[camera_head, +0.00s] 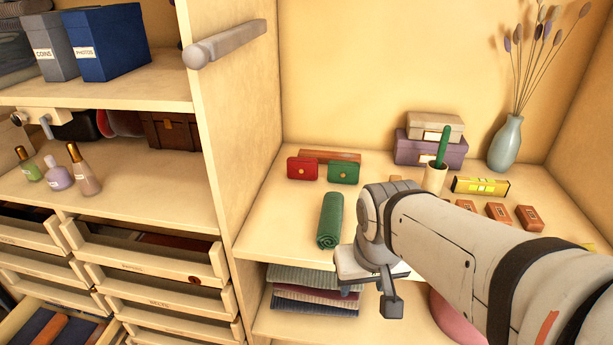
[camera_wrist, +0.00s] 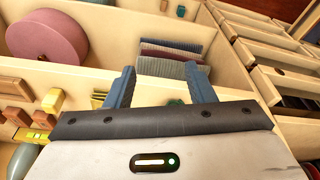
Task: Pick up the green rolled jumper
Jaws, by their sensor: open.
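The green rolled jumper (camera_head: 329,220) lies on the wooden shelf top (camera_head: 275,235), its spiral end toward the front edge. My gripper (camera_head: 372,287) is right of and nearer than the roll in the head view, around the shelf's front edge and apart from it. In the wrist view my gripper (camera_wrist: 160,82) shows two blue fingers spread wide with nothing held between them. A small green patch (camera_wrist: 175,102) shows behind the gripper body there; I cannot tell whether it is the jumper. My arm hides part of the shelf.
Red (camera_head: 302,168) and green (camera_head: 343,173) purses stand behind the roll. A cup (camera_head: 435,178), yellow level (camera_head: 480,186), small brown boxes (camera_head: 497,212) and vase (camera_head: 506,145) are right. Folded clothes (camera_head: 315,290) lie below. An upright panel (camera_head: 228,120) bounds the left.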

